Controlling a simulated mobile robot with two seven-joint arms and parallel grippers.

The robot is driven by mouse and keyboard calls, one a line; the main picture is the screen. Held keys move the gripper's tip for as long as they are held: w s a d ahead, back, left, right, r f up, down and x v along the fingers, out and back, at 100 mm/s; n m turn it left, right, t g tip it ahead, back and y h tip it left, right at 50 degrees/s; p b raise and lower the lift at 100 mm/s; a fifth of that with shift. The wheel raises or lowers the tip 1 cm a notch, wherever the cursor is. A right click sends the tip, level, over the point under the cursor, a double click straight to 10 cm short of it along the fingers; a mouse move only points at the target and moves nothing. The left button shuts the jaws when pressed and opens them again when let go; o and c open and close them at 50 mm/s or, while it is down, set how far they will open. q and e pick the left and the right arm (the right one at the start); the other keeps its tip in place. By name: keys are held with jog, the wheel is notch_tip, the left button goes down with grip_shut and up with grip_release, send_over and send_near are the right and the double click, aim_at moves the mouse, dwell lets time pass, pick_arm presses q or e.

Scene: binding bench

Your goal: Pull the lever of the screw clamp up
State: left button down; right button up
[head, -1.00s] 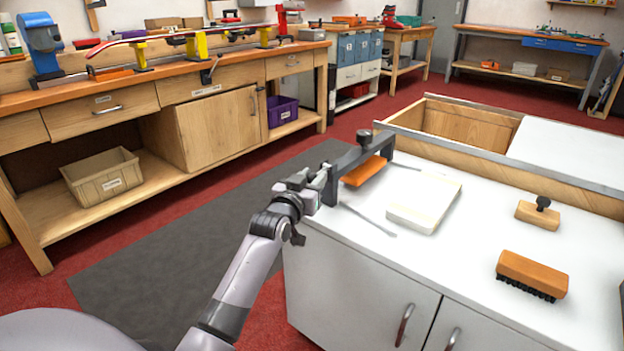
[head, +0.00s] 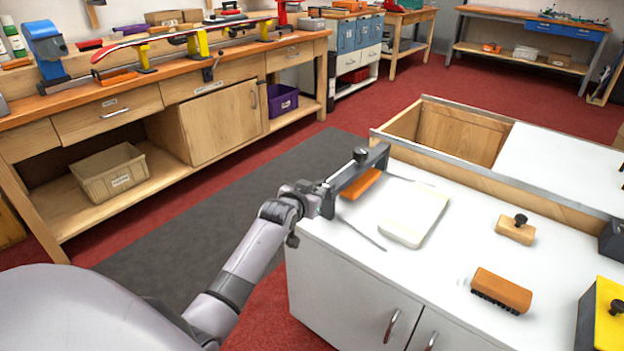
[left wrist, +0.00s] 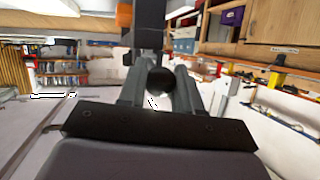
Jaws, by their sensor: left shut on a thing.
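The screw clamp (head: 352,181) is a dark grey bar with a black knob on top, standing at the left end of the white cabinet top. An orange block (head: 362,184) lies beside and partly behind it. My left gripper (head: 322,203) is at the clamp's near end, at the cabinet's left edge. In the left wrist view, the gripper (left wrist: 163,84) has its two fingers on either side of a dark round end (left wrist: 160,79), seemingly the clamp's lever. Most of the lever is hidden by the fingers. My right gripper is not in view.
On the white top are a pale slab (head: 414,214), a thin metal rod (head: 362,233), a wooden block with a black knob (head: 516,229) and a brush (head: 501,290). A yellow-and-black box (head: 603,315) stands at the right. The floor mat (head: 200,230) left of the cabinet is clear.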

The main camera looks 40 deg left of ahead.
pick_arm(q)
jog(key=shift+w+r+g+p, duration=0.25)
jog(key=shift+r+g+p, duration=0.75)
jog(key=shift+p, duration=1.45)
jog(key=shift+w+m+g+p, duration=0.1)
jog(key=shift+m+g+p, duration=0.2)
jog(key=shift+g+p, duration=0.45)
jog(key=shift+w+r+g+p, duration=0.15)
jog(key=shift+w+g+p, duration=0.15)
jog(key=shift+g+p, duration=0.65)
jog(key=c, duration=0.8)
grip_release()
jog(key=shift+r, duration=0.1)
